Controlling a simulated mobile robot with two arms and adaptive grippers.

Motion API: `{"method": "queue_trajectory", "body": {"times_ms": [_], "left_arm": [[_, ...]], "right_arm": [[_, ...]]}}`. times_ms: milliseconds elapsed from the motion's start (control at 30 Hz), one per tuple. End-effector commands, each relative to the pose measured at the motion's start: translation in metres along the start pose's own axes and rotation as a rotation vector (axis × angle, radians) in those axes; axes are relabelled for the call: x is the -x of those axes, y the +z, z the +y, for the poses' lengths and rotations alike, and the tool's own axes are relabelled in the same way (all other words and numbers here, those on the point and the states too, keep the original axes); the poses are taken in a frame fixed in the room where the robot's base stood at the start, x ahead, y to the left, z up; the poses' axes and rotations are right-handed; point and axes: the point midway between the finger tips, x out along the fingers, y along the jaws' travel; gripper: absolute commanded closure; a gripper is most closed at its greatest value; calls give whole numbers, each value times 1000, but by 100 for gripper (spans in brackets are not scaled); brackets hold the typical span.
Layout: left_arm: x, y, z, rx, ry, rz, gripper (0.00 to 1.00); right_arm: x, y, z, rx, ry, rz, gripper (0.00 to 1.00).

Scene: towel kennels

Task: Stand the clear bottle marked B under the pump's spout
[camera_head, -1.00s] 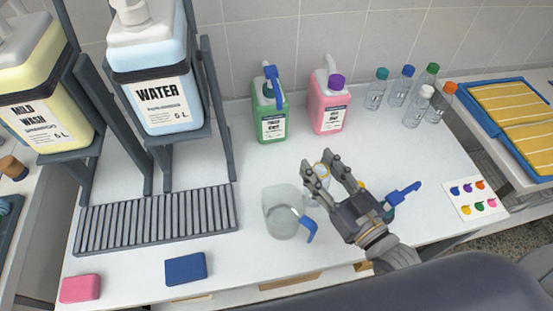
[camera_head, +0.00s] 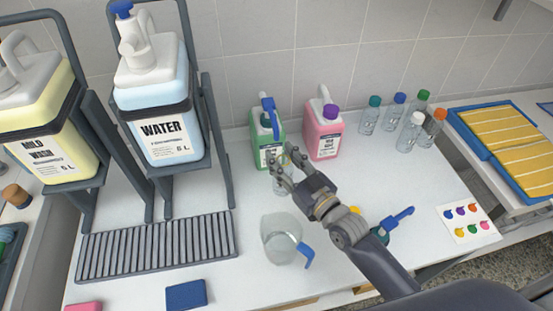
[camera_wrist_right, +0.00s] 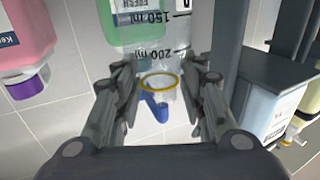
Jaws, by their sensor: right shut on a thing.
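My right gripper (camera_head: 282,165) is shut on a clear bottle (camera_head: 281,184), just in front of the green jug (camera_head: 262,148). In the right wrist view the picture is upside down; the gripper (camera_wrist_right: 160,105) has a finger on each side of the clear bottle (camera_wrist_right: 150,62). The bottle shows 150 and 200 ml marks and a yellow ring at its open mouth. A label on it is cut off, so I cannot read it surely. The green jug's blue pump (camera_head: 268,108) shows beyond the mouth. I cannot tell whether the bottle touches the table. My left gripper is out of view.
A pink jug (camera_head: 323,137) stands right of the green jug, with several capped bottles (camera_head: 412,131) beyond. A clear pitcher (camera_head: 280,238) stands in front of my gripper. The water container (camera_head: 152,95) and slatted drain (camera_head: 158,246) are left.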

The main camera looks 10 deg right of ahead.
Motion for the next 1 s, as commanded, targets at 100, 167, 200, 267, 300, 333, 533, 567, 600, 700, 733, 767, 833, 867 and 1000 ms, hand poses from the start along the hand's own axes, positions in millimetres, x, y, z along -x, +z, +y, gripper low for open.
{"method": "queue_trajectory", "body": {"times_ms": [100,167,200,267,300,333,533,567,600,700,733,767,833,867,1000], "left_arm": [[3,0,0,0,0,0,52],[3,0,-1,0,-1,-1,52],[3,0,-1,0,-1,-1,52],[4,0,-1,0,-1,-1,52],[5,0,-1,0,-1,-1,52],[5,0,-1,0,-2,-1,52],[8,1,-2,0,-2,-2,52],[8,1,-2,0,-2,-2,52],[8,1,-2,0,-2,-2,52],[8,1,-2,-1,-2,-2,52],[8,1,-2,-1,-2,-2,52],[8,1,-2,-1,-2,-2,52],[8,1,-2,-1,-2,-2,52],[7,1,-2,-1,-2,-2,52],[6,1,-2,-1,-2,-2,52]], "right_arm": [[-16,0,0,-1,1,2,82],[-20,1,0,-1,1,1,82],[-22,2,0,-1,0,1,82],[-26,2,-1,-1,0,2,82],[-31,1,-1,-1,0,2,82],[-32,5,-1,0,0,-1,82],[-30,33,0,1,0,-1,82],[-30,35,0,1,0,-1,82],[-30,37,-1,1,0,0,82],[-30,38,-1,1,0,2,82],[-30,38,-1,1,0,2,82],[-30,38,-1,1,0,2,82],[-30,38,-1,1,0,2,82],[-30,38,-1,1,0,2,82],[-30,40,-1,0,0,1,53]]}}
